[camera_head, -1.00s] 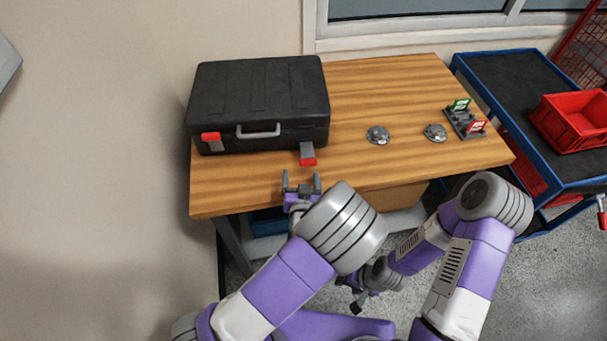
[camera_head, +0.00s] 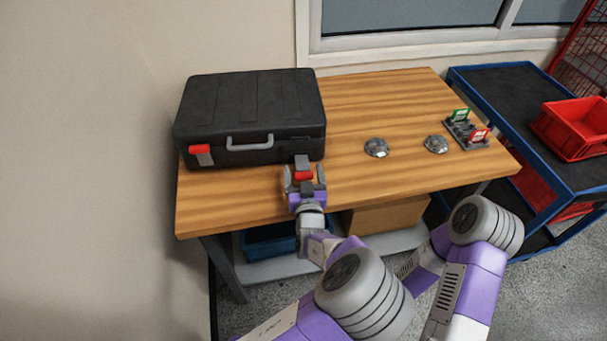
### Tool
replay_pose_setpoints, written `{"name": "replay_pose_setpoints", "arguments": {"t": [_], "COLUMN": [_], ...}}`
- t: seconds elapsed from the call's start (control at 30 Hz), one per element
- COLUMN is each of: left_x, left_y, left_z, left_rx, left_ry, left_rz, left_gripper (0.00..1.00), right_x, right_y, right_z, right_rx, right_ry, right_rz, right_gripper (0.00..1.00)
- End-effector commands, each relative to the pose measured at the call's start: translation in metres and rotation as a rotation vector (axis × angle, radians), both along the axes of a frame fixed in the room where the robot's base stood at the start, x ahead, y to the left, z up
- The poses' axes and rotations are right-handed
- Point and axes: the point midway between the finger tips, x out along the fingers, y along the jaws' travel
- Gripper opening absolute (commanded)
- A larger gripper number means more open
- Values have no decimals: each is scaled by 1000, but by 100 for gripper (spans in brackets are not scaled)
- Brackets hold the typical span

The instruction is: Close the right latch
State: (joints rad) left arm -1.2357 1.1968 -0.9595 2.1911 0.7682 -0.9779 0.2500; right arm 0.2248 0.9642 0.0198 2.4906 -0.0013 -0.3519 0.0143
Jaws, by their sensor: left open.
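The black case (camera_head: 250,105) lies shut on the wooden table, with a grey handle (camera_head: 250,143) on its front. The right latch is a grey plate (camera_head: 301,160) with a red tip (camera_head: 303,175), and it sticks out and down from the case front. The left latch (camera_head: 201,154) has its red tip up against the case front. My left gripper (camera_head: 304,180) is open, with one finger on each side of the right latch's red tip. Whether the fingers touch it I cannot tell.
Two metal domes (camera_head: 376,147) and (camera_head: 436,144) and a small stand with green and red tags (camera_head: 466,132) sit on the table (camera_head: 375,95). A blue cart with a red bin (camera_head: 572,127) stands at the right. A wall is at the left.

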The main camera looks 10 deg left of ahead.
Motion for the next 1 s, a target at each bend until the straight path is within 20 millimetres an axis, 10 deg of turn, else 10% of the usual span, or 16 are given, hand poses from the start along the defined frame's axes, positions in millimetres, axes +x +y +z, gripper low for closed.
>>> {"name": "replay_pose_setpoints", "arguments": {"t": [0.27, 0.77, 1.0], "left_x": [3, 2, 3], "left_y": [0, 0, 1], "left_z": [0, 0, 3], "left_rx": [1, 0, -5], "left_ry": [1, 1, 19], "left_rz": [-1, -1, 0], "left_gripper": [81, 7, 5], "right_x": [0, 0, 0], "right_y": [0, 0, 0], "right_z": [0, 0, 6], "right_rx": [0, 0, 0], "right_ry": [0, 0, 0], "right_rz": [0, 0, 0], "right_gripper": [53, 53, 53]}}
